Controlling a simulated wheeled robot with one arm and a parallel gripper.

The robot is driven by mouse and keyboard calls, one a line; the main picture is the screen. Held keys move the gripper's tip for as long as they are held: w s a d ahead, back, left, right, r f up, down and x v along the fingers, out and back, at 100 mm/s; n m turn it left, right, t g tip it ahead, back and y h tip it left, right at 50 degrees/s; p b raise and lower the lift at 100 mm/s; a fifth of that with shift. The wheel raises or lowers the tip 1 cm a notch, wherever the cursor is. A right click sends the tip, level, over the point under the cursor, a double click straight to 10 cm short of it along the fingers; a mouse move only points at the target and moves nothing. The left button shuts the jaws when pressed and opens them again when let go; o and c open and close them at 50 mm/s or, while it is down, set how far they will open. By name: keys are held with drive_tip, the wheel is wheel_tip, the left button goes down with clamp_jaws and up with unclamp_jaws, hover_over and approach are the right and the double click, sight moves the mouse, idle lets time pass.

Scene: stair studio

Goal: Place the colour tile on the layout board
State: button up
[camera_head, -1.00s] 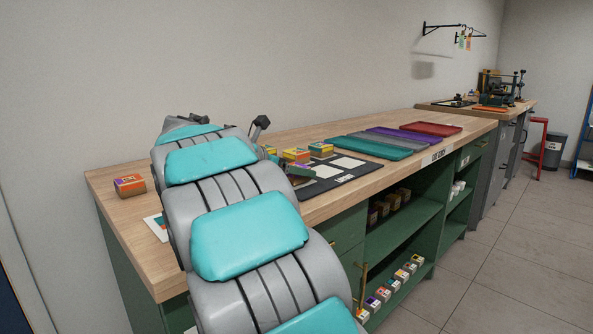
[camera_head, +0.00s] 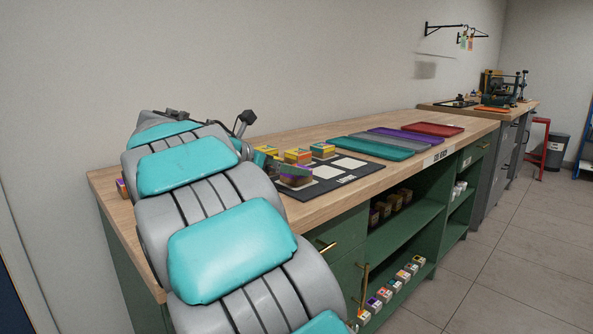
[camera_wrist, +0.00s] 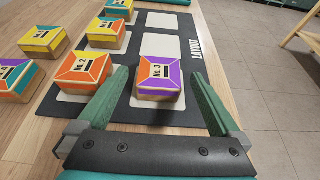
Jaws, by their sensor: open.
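The colour tile marked No. 3 (camera_wrist: 158,75), a block with a purple and orange top, lies flat on a white cell at the near end of the dark layout board (camera_wrist: 213,75). In the head view the tile (camera_head: 295,176) sits near the left end of the board (camera_head: 318,188). My gripper (camera_wrist: 159,84) is open, with one green finger on each side of the tile. Gaps show between the fingers and the tile.
The No. 2 tile (camera_wrist: 84,68) and another tile (camera_wrist: 106,32) sit on the board's left row. A yellow tile (camera_wrist: 45,39) and another (camera_wrist: 16,78) lie on the wood left of the board. Teal (camera_head: 372,148), purple (camera_head: 407,135) and red (camera_head: 433,129) trays lie farther along the bench.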

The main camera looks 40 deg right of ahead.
drive_tip(key=v, duration=0.7)
drive_tip(key=shift+a+r, duration=0.2)
drive_tip(key=shift+a, duration=0.15)
